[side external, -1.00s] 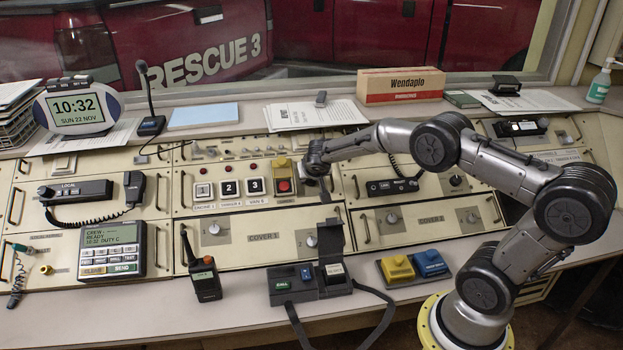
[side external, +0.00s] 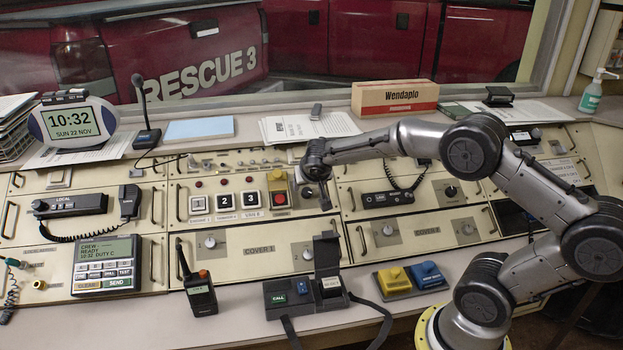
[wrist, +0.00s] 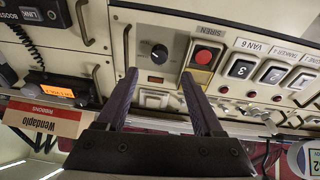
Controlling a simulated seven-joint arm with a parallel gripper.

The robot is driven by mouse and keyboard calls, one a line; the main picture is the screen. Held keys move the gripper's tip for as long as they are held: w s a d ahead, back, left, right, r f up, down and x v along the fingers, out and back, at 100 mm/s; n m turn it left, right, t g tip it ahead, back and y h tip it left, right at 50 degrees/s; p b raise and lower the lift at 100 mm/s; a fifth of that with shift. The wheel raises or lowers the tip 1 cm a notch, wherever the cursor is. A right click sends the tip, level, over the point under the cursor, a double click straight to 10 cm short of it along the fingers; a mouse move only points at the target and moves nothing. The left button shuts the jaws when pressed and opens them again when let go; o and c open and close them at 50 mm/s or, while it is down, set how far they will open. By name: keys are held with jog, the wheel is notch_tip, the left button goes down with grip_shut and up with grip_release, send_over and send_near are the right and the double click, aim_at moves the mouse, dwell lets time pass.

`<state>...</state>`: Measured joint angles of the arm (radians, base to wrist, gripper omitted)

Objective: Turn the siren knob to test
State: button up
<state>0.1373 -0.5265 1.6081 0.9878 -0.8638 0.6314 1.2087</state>
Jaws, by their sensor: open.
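The siren knob (wrist: 160,53) is a round black knob with a pale pointer mark on a cream panel. In the wrist view, which is upside down, it sits beside the red siren button (wrist: 204,57) and a SIREN label. My gripper (wrist: 158,78) is open, with its two dark fingers on either side of the knob's line and the knob between and beyond the tips. I cannot tell whether they touch it. In the side external view my gripper (side external: 317,183) is over the panel just right of the red button (side external: 280,198), largely covering the knob.
The yellow button guard (side external: 278,176) stands close to the left of my gripper. Numbered push buttons (side external: 226,201) lie further left. A panel handle (side external: 350,198) and a corded handset unit (side external: 388,198) are to the right. A Wendaplo box (side external: 396,97) stands on the shelf behind.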

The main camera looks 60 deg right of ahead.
jog(key=v, duration=0.6)
jog(key=s+a+r+t+y, duration=0.1)
jog(key=s+a+r, duration=0.1)
jog(key=s+r, duration=0.4)
jog(key=s+a+r+y, duration=0.1)
jog(key=s+a+r, duration=0.2)
jog(key=r, duration=0.5)
jog(key=s+a+f+n+y, duration=0.2)
jog(key=s+a+f+n, duration=0.1)
jog(key=s, duration=0.5)
jog(key=s+a+f+n+g+y, duration=0.1)
jog(key=s+a+f+n+y, duration=0.1)
jog(key=s+a+n, duration=0.3)
jog(key=s+f, duration=0.1)
jog(key=s, duration=0.3)
jog(key=shift+n+y, duration=0.3)
